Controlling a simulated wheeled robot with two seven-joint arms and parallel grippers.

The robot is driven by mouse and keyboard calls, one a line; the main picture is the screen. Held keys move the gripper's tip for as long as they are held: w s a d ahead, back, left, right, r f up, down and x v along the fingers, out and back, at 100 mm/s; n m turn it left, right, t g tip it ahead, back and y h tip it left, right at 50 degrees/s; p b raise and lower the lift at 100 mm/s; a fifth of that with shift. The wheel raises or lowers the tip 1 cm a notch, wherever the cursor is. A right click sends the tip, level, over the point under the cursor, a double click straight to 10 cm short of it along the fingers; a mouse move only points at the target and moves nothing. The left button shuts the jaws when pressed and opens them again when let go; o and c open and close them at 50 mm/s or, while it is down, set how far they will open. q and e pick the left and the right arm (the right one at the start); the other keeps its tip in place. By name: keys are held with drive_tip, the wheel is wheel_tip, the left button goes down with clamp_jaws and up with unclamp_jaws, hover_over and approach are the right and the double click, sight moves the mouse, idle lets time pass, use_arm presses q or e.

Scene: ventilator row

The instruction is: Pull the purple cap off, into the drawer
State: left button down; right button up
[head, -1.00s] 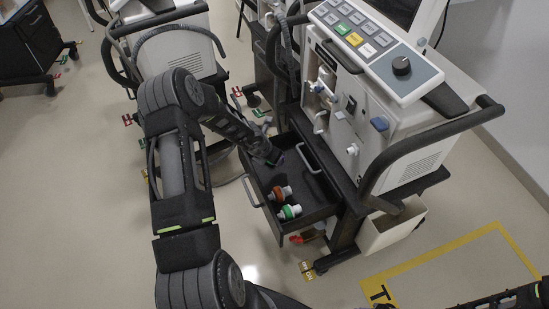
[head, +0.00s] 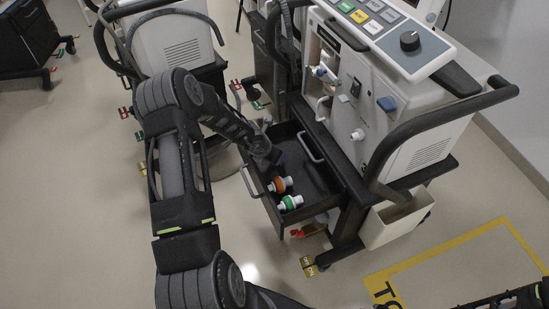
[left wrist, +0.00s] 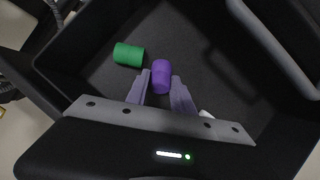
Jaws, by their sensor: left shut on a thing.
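The purple cap (left wrist: 161,76) is between the two fingertips of my left gripper (left wrist: 162,84) in the left wrist view. The gripper is shut on it, low inside the open black drawer (left wrist: 205,75). In the head view my left gripper (head: 268,160) reaches into the drawer (head: 320,190) near its left end, and the purple cap cannot be made out there. A green cap (left wrist: 128,54) lies in the drawer, left of the purple one in the wrist view. My right gripper is not in view.
The ventilator (head: 375,110) stands on a dark cart above the drawer. Orange (head: 280,184) and green (head: 290,202) fittings with white ends lie in the drawer. A cream bin (head: 395,222) hangs at right. A second ventilator (head: 170,45) stands upper left. Floor is clear at lower left.

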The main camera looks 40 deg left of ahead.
use_arm(q)
drive_tip(key=c, duration=1)
unclamp_jaws()
drive_tip(key=shift+r, duration=0.1)
drive_tip(key=p+v, duration=0.3)
drive_tip(key=v, duration=0.4)
drive_tip(key=shift+s+r, duration=0.2)
drive_tip(key=shift+r, duration=0.1)
wheel_tip(320, 180, up, 8)
drive_tip(key=p, duration=0.8)
drive_tip(key=shift+p, duration=0.3)
